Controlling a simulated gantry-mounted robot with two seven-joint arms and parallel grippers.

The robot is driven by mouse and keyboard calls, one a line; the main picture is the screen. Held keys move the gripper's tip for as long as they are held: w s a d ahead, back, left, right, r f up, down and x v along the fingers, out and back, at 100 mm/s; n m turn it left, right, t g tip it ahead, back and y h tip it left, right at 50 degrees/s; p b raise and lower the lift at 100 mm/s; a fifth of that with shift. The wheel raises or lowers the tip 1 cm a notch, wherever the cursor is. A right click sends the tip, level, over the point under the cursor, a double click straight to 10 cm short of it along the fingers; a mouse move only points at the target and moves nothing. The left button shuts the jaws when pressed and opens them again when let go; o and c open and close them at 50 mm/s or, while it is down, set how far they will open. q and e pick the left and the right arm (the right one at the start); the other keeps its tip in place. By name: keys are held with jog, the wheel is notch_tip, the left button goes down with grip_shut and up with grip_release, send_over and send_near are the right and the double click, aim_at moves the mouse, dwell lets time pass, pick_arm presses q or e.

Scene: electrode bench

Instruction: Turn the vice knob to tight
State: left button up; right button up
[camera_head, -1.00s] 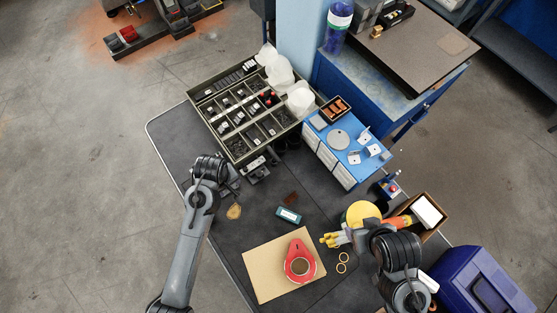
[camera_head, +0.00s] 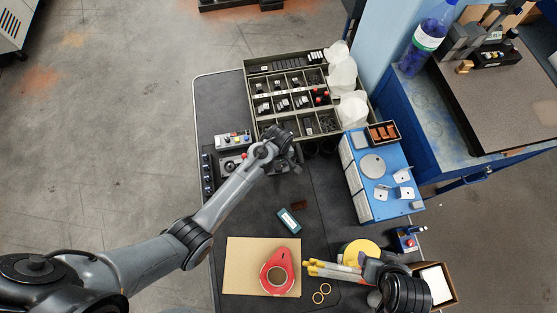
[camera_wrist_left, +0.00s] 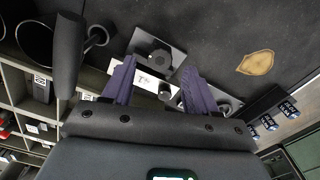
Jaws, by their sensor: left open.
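Between the fingertips lies a light strip with a dark letter "T" and a small black peg (camera_wrist_left: 165,92). In the head view my left gripper (camera_head: 283,152) hides most of this fixture, below the parts tray.
A compartment tray (camera_head: 252,97) stands at the back and a blue box (camera_head: 355,182) right of it. A joystick panel (camera_head: 228,167) and a button box (camera_head: 233,140) are left of my gripper. A red tape roll (camera_head: 279,271) lies on brown card (camera_head: 236,262). The mat's middle is mostly clear.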

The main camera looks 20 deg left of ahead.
aim_at(278, 168)
pick_arm(q)
notch_tip(278, 168, down, 2)
jog(key=shift+f, duration=0.6)
jog(key=shift+c, duration=0.2)
jog(key=c, duration=1)
